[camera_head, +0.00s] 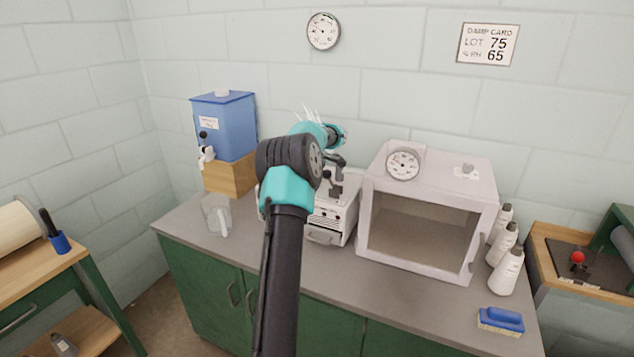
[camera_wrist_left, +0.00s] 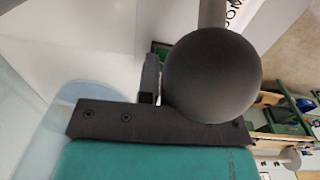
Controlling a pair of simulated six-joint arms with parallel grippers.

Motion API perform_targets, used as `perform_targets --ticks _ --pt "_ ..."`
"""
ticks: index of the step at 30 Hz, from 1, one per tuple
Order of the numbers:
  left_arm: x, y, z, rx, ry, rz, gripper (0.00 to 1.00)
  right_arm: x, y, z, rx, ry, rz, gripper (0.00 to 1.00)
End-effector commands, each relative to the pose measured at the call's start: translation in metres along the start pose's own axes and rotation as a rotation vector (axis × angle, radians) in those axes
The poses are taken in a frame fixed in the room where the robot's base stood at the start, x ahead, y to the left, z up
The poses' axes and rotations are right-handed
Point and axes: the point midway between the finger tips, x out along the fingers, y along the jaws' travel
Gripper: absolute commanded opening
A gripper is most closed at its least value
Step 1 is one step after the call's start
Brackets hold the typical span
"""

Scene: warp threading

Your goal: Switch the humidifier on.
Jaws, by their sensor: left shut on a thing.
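A white box-shaped machine, seemingly the humidifier (camera_head: 342,222), stands on the grey counter, partly hidden behind my left arm. Its front has small dark slots and a handle low down. My left gripper (camera_head: 332,183) is at its upper front. In the left wrist view a large dark ball knob (camera_wrist_left: 212,75) on a pale stem (camera_wrist_left: 212,12) sits at my left gripper, beside a dark finger (camera_wrist_left: 150,78). The gripper is shut on this knob. The other finger is hidden behind the ball. My right gripper is not in view.
A white open-fronted cabinet (camera_head: 366,225) with a dial stands right of the machine. A blue tank (camera_head: 228,125) on a wooden block (camera_head: 230,176) and a clear jug (camera_head: 216,213) stand left. The front counter strip is mostly clear.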

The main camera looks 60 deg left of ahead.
Motion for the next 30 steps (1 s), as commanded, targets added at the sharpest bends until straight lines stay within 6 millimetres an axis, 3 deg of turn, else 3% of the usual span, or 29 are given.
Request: perform_targets --ticks 1,30 --pt "0.013 -0.001 0.003 0.002 -0.008 -0.017 0.0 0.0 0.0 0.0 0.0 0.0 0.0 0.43" --pt "0.009 -0.018 0.002 0.001 -0.009 -0.025 0.0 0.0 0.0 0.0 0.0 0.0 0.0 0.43"
